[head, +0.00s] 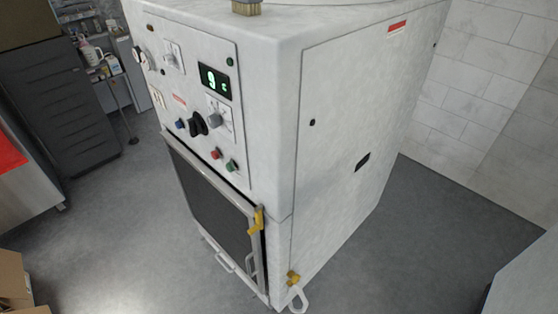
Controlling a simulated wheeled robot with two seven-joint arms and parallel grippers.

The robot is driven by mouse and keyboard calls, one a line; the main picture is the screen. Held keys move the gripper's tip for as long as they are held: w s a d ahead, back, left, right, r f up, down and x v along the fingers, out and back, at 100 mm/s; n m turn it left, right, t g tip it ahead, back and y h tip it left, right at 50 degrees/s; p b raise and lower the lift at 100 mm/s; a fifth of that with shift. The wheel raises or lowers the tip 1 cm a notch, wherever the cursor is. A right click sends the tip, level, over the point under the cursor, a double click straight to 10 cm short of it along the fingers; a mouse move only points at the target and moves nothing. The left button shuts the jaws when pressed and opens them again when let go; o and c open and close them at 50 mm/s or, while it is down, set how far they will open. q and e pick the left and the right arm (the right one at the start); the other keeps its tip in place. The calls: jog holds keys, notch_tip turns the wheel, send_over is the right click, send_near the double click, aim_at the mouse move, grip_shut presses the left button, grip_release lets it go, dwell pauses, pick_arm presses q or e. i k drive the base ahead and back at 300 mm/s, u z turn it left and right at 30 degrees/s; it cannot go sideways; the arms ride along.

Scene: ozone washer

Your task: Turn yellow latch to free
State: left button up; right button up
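The ozone washer is a tall white cabinet (345,130) in the middle of the head view. Its front has a dark door (212,205) in a light metal frame. A yellow latch (257,220) sits at the upper right corner of the door frame, by the cabinet's front edge. It looks roughly upright, with a short part sticking out to the left. A second, smaller yellow part (293,278) is low on the right side near a pale loop-shaped handle. Neither of my grippers shows in the head view.
The control panel (190,90) above the door has a green-lit display (215,81), black knobs and coloured buttons. Dark drawers (65,105) and a shelf stand at the back left. Cardboard boxes (12,282) are at the lower left. Grey floor (120,230) lies open left of the washer.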

aim_at(259, 226)
jog(key=z, duration=2.1)
jog(key=k, duration=1.2)
jog(key=u, duration=2.3)
jog(key=i, duration=0.5)
jog(key=z, duration=0.05)
